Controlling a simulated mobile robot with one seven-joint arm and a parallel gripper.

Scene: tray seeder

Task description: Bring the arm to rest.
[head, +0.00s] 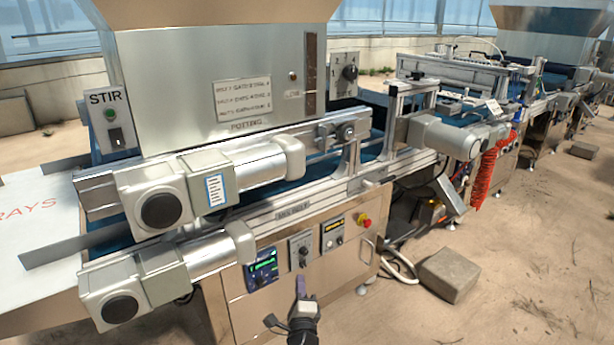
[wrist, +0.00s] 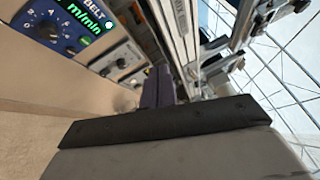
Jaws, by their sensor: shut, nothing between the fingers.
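My gripper (head: 300,287) is low in the middle of the head view, in front of the machine's lower front panel (head: 283,317). Its dark fingers point up and are together, with nothing between them. In the wrist view the shut fingers (wrist: 159,86) stand at the centre above the gripper's dark front edge. The fingers appear close to the panel with the knobs, but I cannot tell the exact gap.
The belt display (head: 262,270), a knob panel (head: 301,251) and a red emergency button (head: 363,220) are on the machine front. Motor housings (head: 155,280) jut out at left. A concrete block (head: 449,275) lies on the floor. The floor at right is mostly clear.

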